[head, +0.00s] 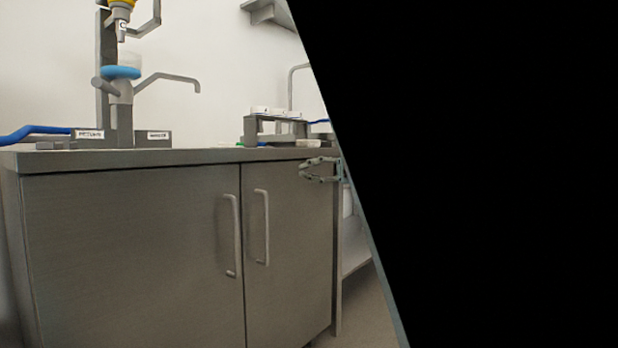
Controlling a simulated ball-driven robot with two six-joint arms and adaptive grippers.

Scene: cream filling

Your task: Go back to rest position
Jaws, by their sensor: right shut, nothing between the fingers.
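My right gripper (306,170) shows at the front right edge of the steel counter, just below the level of its top. Its fingers point left. It is shut and holds nothing. The rest of my right arm is hidden behind a large black area that fills the right half of the head view. My left gripper is not in view.
The steel counter (130,250) has two doors with vertical handles (231,235). On it stand a filling machine (121,100) with a blue ring and a grey rack (275,130). A lower shelf (354,259) and bare floor lie to the right.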

